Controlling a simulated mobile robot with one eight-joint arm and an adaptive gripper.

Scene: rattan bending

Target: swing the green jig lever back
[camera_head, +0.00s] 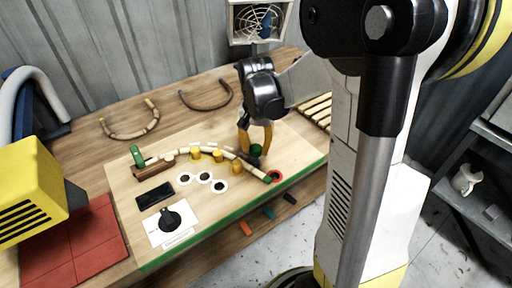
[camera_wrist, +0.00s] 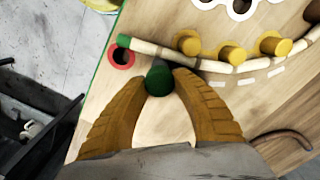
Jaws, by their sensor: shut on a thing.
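My gripper (camera_head: 255,148) reaches down over the right part of the jig board (camera_head: 300,160). Its yellow fingers are shut on the round dark-green knob of the jig lever (camera_head: 257,150). In the wrist view the knob (camera_wrist: 158,80) sits between the fingertips (camera_wrist: 160,85), close beside the rattan pole; whether they touch I cannot tell. The pole (camera_wrist: 185,57) runs along the yellow pegs (camera_wrist: 230,54) and has a green end (camera_wrist: 123,41) near a red ring (camera_wrist: 121,57).
A green upright piece (camera_head: 137,155) stands on a brown block (camera_head: 155,168) at the pole's left end. White rings (camera_head: 204,178) and a black tablet (camera_head: 155,195) lie in front. Bent rattan arches (camera_head: 130,121) lie behind. A fan (camera_head: 258,22) stands at the back.

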